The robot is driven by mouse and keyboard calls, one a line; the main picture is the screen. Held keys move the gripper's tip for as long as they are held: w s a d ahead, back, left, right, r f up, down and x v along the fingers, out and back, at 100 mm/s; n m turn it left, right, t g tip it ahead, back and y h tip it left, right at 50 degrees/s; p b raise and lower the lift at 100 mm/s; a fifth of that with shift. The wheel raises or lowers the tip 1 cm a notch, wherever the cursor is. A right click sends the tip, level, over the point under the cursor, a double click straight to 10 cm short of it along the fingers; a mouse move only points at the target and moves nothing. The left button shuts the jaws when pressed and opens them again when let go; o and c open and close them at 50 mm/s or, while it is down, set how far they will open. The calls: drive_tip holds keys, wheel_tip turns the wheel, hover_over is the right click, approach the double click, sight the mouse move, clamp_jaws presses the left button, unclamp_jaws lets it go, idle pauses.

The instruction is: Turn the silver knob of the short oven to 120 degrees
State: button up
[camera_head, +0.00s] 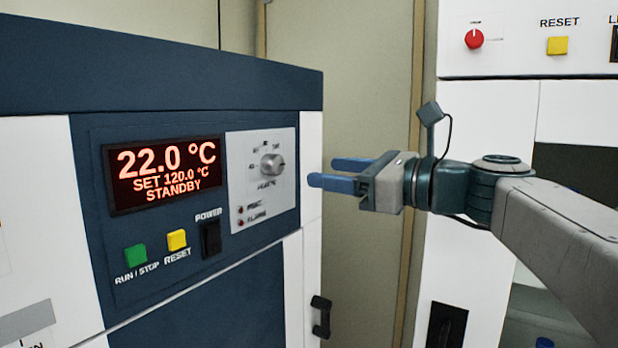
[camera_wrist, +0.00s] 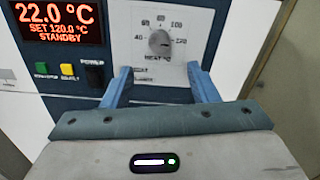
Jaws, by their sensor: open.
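The silver knob (camera_head: 272,164) sits on a pale dial plate (camera_head: 246,205) on the short oven's dark blue front panel. It also shows in the wrist view (camera_wrist: 159,42), with scale marks around it and 120 at its right. The oven's display (camera_head: 163,173) reads 22.0 °C, SET 120.0 °C, STANDBY. My gripper (camera_head: 335,174) is open and empty, to the right of the knob and apart from it. In the wrist view my two blue fingers (camera_wrist: 160,82) stand apart, below the knob in the picture, with nothing between them.
Below the display are a green run/stop button (camera_head: 135,254), a yellow reset button (camera_head: 177,240) and a black power switch (camera_head: 211,239). A black handle (camera_head: 321,316) sticks out lower on the oven. Another white unit with a red knob (camera_head: 474,39) stands at the right.

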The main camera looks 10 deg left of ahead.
drive_tip(key=v, duration=0.4)
drive_tip(key=s+d+f+n+g+h, duration=0.15)
drive_tip(key=f+n+h, duration=0.25)
drive_tip(key=f, duration=0.7)
drive_tip(key=s+d+f+n+h, duration=0.3)
drive_tip(key=f+n+h, duration=0.1)
drive_tip(key=f, duration=0.6)
drive_tip(key=s+d+f+n+g+h, duration=0.1)
drive_tip(key=s+d+f+n+h, duration=0.3)
drive_tip(key=f, duration=0.5)
drive_tip(key=s+d+f+n+g+h, duration=0.1)
drive_tip(key=s+d+f+n+h, duration=0.3)
drive_tip(key=s+d+f+n, duration=0.2)
wheel_tip(320, 180, down, 3)
drive_tip(key=d+n, duration=0.2)
drive_tip(key=shift+n+h, duration=0.3)
drive_tip(key=shift+d+f, duration=0.1)
drive_tip(key=c, duration=0.4)
